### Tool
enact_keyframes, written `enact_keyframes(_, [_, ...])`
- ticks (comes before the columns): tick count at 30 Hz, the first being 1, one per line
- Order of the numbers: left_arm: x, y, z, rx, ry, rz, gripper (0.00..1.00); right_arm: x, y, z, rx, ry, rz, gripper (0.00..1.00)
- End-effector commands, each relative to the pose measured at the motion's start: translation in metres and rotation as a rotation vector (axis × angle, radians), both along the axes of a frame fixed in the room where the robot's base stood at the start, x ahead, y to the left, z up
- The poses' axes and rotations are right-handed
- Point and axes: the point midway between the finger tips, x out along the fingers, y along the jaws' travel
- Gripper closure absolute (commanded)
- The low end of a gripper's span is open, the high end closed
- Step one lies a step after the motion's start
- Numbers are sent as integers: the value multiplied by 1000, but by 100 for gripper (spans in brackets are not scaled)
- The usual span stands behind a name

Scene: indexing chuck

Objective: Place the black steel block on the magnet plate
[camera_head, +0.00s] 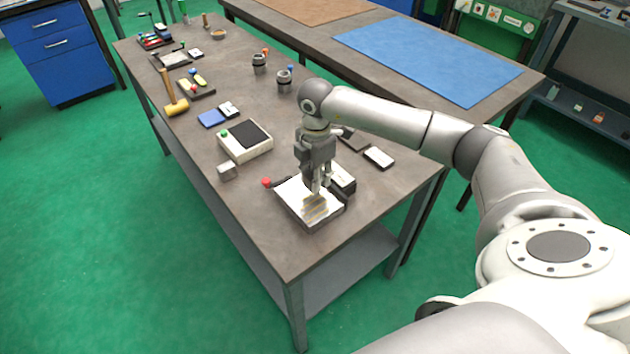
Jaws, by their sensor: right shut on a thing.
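The magnet plate (296,208) is a low, pale, flat unit near the front end of the grey bench. Part of its top shows yellowish stripes, and a lever with a red knob (267,182) sticks out at its left. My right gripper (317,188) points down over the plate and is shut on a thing. A dark patch at the fingers fits the black steel block, but the fingers cover most of it. I cannot tell whether it touches the plate. My left gripper is not in view.
A dark box with a white top (343,177) stands close to the right of my gripper. A small silver block (227,172) and a pale unit with a black pad (246,140) are to the left. A white-topped case (379,157) lies at the right. The bench's near end is clear.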

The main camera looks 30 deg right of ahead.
Motion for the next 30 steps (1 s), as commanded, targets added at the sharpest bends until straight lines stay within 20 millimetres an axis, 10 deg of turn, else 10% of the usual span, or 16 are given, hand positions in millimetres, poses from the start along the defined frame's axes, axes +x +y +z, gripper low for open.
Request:
enact_keyframes(17, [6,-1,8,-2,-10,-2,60,0,3,-28,3,0,2,100])
enact_keyframes(18, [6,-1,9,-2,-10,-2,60,-1,3,-28,3,2,2,70])
enact_keyframes(22, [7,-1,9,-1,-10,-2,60,-1,3,-27,3,2,3,53])
enact_keyframes(30, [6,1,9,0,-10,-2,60,-1,3,-27,3,2,2,52])
